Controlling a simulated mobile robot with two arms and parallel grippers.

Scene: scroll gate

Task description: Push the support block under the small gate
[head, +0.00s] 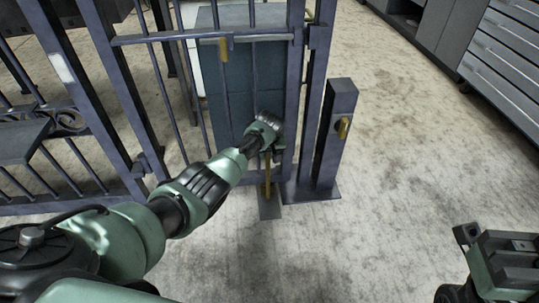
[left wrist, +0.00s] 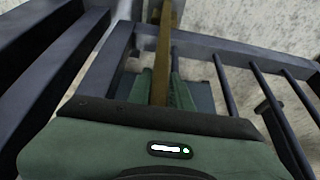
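The small gate (head: 223,85) is a dark blue barred frame beside a post in the head view. The support block (head: 269,208) appears to be the flat grey piece at the gate's lower right corner, with a yellow upright bar (head: 267,180) on it. My left gripper (head: 270,158) is at that bar, in front of the gate; its fingers are partly hidden in the head view. In the left wrist view, the green fingers (left wrist: 163,92) lie close on both sides of the yellow bar (left wrist: 162,60). My right gripper (head: 490,260) is partly cut off at the lower right; its fingertips are unclear.
A short post (head: 335,135) with a brass latch piece stands right of the gate. A larger barred gate section (head: 80,110) is at the left. Grey drawer cabinets (head: 500,60) stand at the upper right. The concrete floor (head: 400,160) between is clear.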

